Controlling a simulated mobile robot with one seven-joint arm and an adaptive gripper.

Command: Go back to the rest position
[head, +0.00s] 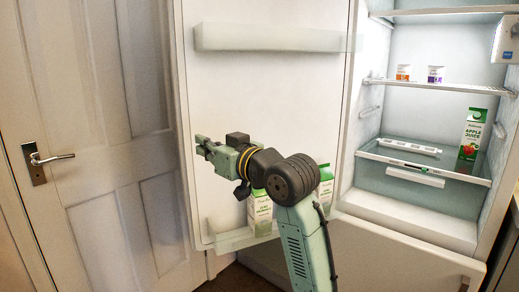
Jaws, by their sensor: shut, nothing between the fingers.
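My gripper (201,144) is at the end of my arm, in front of the open fridge door (265,100). It points to the left in the head view. It is shut and holds nothing. My arm rises from the bottom of the view and bends left at the dark elbow joint. It hides part of the door's lower shelf and part of the cartons there.
The fridge (440,100) stands open at the right, with small tubs (435,74) on a shelf and a juice carton (472,134) lower down. Cartons (260,212) stand in the fridge door's bottom rack. A closed room door (95,120) is at the left.

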